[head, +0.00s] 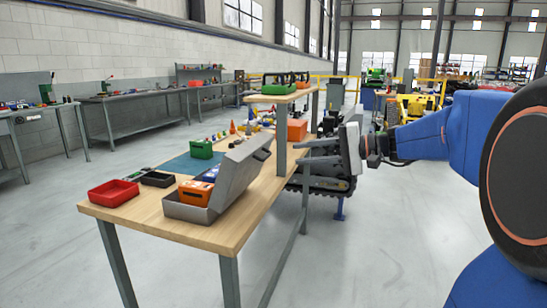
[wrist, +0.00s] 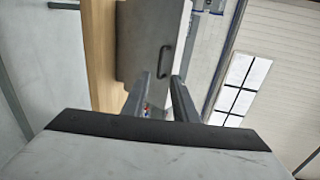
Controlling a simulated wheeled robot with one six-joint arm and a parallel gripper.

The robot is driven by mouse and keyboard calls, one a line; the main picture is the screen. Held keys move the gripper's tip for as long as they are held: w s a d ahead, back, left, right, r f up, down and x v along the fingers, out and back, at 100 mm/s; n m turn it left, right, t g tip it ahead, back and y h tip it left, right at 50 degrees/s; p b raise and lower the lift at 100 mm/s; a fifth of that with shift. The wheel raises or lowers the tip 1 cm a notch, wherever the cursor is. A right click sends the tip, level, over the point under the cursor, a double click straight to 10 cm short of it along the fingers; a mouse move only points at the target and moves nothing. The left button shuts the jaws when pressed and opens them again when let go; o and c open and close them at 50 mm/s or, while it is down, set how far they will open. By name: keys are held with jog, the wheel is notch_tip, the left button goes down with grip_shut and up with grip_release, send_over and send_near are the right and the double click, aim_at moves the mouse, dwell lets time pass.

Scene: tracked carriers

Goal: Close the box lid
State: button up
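A grey box (head: 185,211) stands on the wooden workbench with its lid (head: 240,168) raised and tilted up toward the right. An orange item (head: 195,192) and a blue item (head: 211,174) lie inside it. My gripper (head: 301,160) is to the right of the lid, apart from it, beyond the bench's right edge. In the wrist view my gripper (wrist: 160,84) has its two fingers spread with nothing held between them. The lid's grey face (wrist: 138,40) and dark handle (wrist: 164,61) show beyond the fingertips.
A red tray (head: 114,193) and a dark tray (head: 158,179) sit left of the box. A green case (head: 201,149) is behind it on a blue mat (head: 184,165). A shelf post (head: 282,133) rises from the bench between the lid and my gripper.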

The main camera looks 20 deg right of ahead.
jog(key=x, duration=0.9)
jog(key=shift+w+a, duration=0.15)
jog(key=shift+a, duration=0.15)
grip_shut()
jog(key=shift+f, duration=0.1)
dwell(1.1)
